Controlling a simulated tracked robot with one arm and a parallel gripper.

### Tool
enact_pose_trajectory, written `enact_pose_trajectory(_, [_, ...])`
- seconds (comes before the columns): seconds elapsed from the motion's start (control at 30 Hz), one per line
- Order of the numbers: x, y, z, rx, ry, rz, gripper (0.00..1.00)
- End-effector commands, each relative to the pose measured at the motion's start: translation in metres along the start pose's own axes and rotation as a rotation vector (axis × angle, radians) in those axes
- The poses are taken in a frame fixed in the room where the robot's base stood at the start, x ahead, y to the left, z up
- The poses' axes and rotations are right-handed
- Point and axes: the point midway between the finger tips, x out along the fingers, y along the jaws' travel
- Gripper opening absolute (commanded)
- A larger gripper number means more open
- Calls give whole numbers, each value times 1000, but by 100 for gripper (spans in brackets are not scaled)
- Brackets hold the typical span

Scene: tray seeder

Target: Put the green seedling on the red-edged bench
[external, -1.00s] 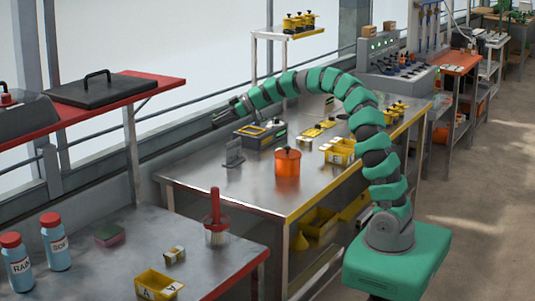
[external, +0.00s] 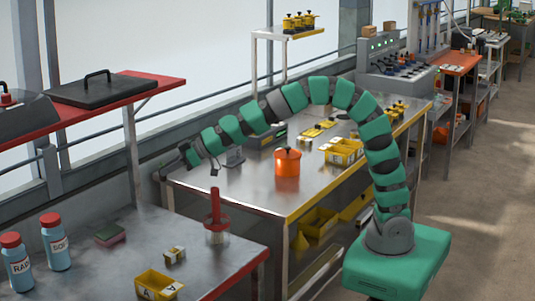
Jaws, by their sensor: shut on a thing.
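My gripper (external: 165,174) is at the end of the long green and grey arm, near the back left corner of the yellow-edged bench (external: 250,198). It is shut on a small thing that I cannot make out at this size. I cannot pick out a green seedling anywhere. The red-edged bench (external: 100,268) stands in the left foreground, with a grey metal top and a red right edge. My gripper is above and behind its far side, apart from its top.
On the red-edged bench stand two red-capped bottles (external: 55,246), a red-handled brush (external: 216,222) in a holder, a sponge (external: 110,235), a small box (external: 174,254) and a yellow bin (external: 158,285). A red-edged shelf (external: 150,88) is at upper left. An orange pot (external: 287,163) stands on the yellow-edged bench.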

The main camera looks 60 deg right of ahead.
Motion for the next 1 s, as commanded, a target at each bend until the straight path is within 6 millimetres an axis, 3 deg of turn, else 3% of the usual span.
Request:
enact_pose_trajectory(0.03, [-1, -19, 1, -4, 0, -5, 2])
enact_pose_trajectory(0.1, [-2, -38, 2, -6, 2, -2, 2])
enact_pose_trajectory(0.3, [-5, -82, 11, -2, -1, -2, 2])
enact_pose_trajectory(0.57, [-1, -117, 34, 6, -1, 9, 2])
enact_pose_trajectory(1.0, [-2, -204, 104, 6, -4, 10, 2])
